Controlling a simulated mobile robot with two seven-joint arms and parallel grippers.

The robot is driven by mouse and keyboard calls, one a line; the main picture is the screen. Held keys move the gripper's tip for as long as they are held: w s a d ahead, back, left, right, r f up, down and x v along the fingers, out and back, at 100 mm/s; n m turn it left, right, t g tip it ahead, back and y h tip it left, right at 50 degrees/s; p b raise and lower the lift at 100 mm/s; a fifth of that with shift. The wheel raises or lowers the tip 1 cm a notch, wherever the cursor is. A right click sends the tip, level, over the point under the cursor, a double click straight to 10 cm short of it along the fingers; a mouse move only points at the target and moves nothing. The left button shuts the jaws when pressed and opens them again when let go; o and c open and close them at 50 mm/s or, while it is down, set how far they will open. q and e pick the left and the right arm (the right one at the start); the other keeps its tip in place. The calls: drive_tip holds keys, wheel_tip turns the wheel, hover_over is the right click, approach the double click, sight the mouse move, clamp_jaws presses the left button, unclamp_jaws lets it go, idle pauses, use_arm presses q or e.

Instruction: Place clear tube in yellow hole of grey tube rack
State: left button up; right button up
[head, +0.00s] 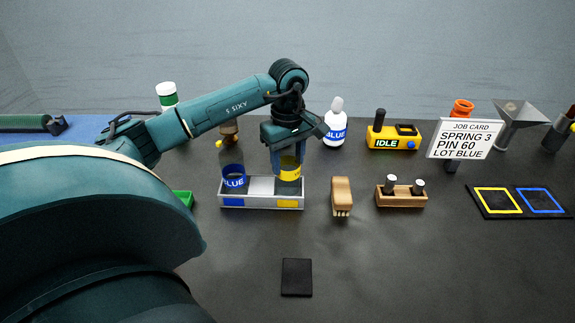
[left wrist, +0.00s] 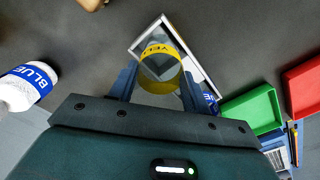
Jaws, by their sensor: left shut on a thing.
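The clear tube (head: 289,175) has a yellow band and stands about upright. My left gripper (head: 289,158) is shut on it at the band, from above. It also shows between the fingers in the left wrist view (left wrist: 159,70). The tube is at the right end of the grey tube rack (head: 260,187), over the yellow-marked side. I cannot tell whether its bottom is inside the yellow hole, as the hole is hidden. A blue-banded tube (head: 233,178) stands at the rack's left, blue-marked end. My right gripper is out of view.
A white bottle (head: 335,128) and a yellow device marked IDLE (head: 393,137) stand behind. A green tray (left wrist: 252,110) is close by. The table's front is mostly clear.

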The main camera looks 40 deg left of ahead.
sight(288, 169)
use_arm(q)
drive_tip(key=shift+f, duration=1.55)
drive_tip(key=o, duration=1)
drive_tip(key=shift+r, duration=0.15)
wheel_tip(288, 169, up, 12)
drive_tip(key=shift+r+b, duration=0.1)
drive_tip(key=shift+b, duration=0.5)
drive_tip(key=shift+s, duration=0.1)
